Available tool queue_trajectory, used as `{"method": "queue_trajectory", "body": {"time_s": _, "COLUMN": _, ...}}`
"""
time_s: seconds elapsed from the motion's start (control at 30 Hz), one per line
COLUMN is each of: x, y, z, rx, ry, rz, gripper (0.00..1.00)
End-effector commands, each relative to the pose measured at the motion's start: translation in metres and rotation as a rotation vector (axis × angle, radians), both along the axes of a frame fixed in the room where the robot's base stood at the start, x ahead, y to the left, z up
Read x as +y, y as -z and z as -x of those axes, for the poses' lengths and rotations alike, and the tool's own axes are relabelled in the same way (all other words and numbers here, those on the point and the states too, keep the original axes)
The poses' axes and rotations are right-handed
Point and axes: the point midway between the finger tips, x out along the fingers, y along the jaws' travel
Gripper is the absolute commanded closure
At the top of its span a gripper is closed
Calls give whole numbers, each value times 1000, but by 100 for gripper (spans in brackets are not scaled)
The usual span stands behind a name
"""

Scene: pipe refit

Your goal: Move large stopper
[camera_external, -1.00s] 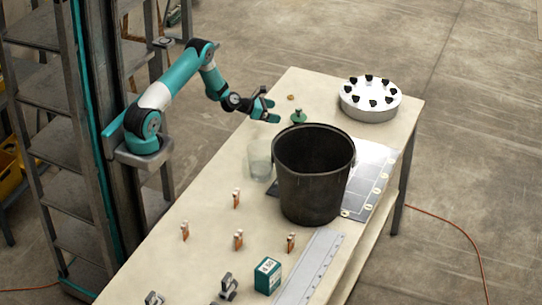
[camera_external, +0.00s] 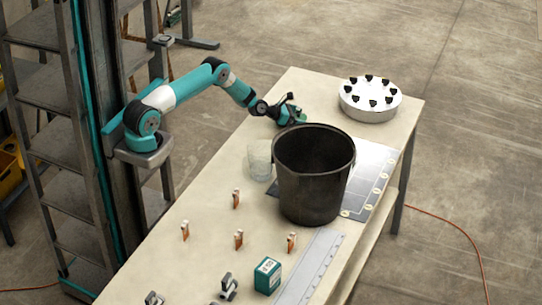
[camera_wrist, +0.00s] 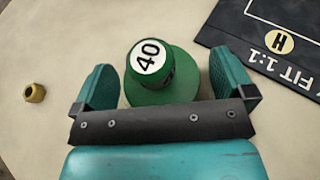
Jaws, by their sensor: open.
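The large stopper (camera_wrist: 157,72) is green, with a white disc marked 40 on its knob and a wide round flange. In the wrist view it stands on the table between the two fingers of my gripper (camera_wrist: 163,88). The fingers are apart, one on each side, with a gap visible to the stopper. In the external view my gripper (camera_external: 289,112) is over the far part of the table, just behind the black bucket, and the stopper cannot be made out there.
A black bucket (camera_external: 312,185) stands close in front of my gripper, beside a clear cup (camera_external: 259,162). A dark mat (camera_wrist: 265,48) marked H lies right of the stopper. A small brass fitting (camera_wrist: 35,93) lies left. A round white holder (camera_external: 370,104) stands at the far right.

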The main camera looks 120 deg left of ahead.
Motion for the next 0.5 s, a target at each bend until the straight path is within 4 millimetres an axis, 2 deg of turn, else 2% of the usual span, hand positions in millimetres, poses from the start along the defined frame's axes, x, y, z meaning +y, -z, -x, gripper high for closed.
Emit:
{"method": "queue_trajectory", "body": {"time_s": 0.07, "x": 0, "y": 0, "z": 0, "rx": 0, "ry": 0, "rz": 0, "gripper": 0}}
{"method": "queue_trajectory", "body": {"time_s": 0.3, "x": 0, "y": 0, "z": 0, "rx": 0, "ry": 0, "rz": 0, "gripper": 53}}
{"method": "queue_trajectory", "body": {"time_s": 0.33, "x": 0, "y": 0, "z": 0, "rx": 0, "ry": 0, "rz": 0, "gripper": 56}}
{"method": "queue_trajectory", "body": {"time_s": 0.5, "x": -3, "y": -1, "z": 0, "rx": 1, "ry": 1, "rz": 1, "gripper": 56}}
